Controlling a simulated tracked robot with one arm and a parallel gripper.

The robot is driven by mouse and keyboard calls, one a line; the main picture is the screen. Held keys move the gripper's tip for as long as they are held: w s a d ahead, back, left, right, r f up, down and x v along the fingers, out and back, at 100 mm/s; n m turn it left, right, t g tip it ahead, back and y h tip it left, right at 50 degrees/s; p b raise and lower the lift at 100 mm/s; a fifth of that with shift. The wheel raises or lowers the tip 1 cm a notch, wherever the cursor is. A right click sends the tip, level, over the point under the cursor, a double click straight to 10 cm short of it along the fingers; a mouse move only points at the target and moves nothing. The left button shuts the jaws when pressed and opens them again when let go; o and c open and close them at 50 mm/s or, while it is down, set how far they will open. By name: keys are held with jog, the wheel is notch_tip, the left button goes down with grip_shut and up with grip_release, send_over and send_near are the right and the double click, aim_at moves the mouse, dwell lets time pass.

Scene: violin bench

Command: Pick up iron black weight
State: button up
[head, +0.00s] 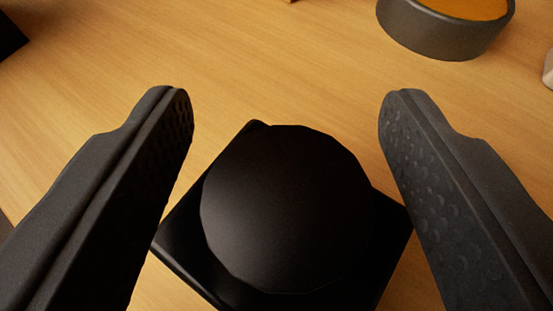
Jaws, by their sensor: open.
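The iron black weight (285,210) has a rounded dark top on a square black base. It stands on the wooden bench in the lower middle of the head view, and the lower end of its base is cut off by the frame edge. My gripper (285,100) is open and empty. One dark finger is on each side of the weight, with the fingertips apart and reaching past its top edge in the picture. A gap shows between the round top and each finger. I cannot tell how high the fingers are above the bench.
A dark round dish with orange contents (440,32) stands at the upper right. A pale object (548,70) shows at the right edge. A black object (8,38) is at the upper left corner. The wooden bench (230,50) beyond the weight is mostly clear.

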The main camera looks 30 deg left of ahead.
jog(key=shift+w+a+f, duration=0.15)
jog(key=shift+w+f, duration=0.05)
jog(key=shift+w, duration=0.1)
grip_shut()
jog(key=shift+r, duration=0.1)
